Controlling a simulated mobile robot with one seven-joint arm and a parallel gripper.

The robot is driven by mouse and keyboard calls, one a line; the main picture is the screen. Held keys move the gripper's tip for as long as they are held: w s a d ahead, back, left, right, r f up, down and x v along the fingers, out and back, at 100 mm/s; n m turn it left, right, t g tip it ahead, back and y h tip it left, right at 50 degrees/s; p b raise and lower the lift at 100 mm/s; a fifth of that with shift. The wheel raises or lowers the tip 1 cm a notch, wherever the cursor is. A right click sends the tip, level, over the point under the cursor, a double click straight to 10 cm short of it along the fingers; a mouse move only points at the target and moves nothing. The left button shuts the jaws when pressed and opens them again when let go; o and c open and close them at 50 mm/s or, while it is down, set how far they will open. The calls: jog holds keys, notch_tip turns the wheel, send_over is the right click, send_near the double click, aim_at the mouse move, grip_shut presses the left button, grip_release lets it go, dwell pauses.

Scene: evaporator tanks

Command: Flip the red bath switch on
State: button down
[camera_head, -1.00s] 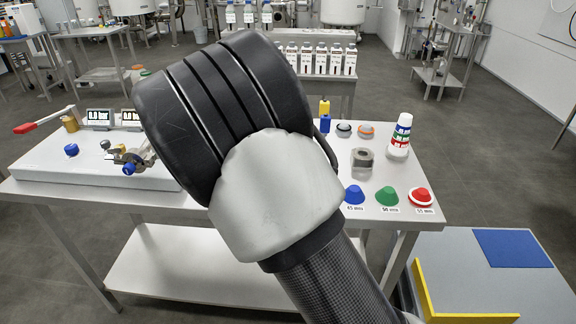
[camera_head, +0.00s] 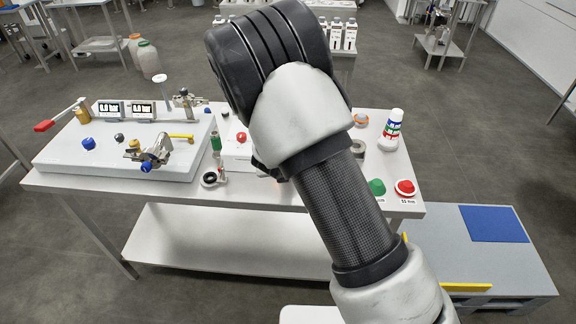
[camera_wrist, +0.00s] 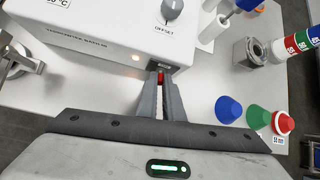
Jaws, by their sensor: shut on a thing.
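The bath is the white box (camera_wrist: 95,32) across the top left of the wrist view, with a grey OFFSET knob and a small glowing orange light on its front. The red switch (camera_wrist: 160,76) sits at the lower right of that front, by a dark housing. My gripper (camera_wrist: 160,82) has its two fingertips at the switch, closed in on it from both sides with the red showing between them. The fingertips hide part of the switch, so its position is hard to tell. In the head view my arm hides the gripper and the switch.
Blue, green and red cones (camera_wrist: 257,117) stand right of the fingers in the wrist view, near a grey metal block (camera_wrist: 249,53). In the head view, a white panel (camera_head: 60,160) with valves and displays fills the bench's left. A striped bottle (camera_head: 392,130) stands at the right.

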jog(key=shift+s, duration=0.1)
jog(key=c, duration=1.9)
grip_release()
jog(key=p+v, duration=0.2)
jog(key=v, duration=1.5)
jog(key=shift+s+p, duration=0.2)
jog(key=shift+p, duration=0.1)
jog(key=shift+d+r, duration=0.1)
jog(key=shift+r, duration=0.05)
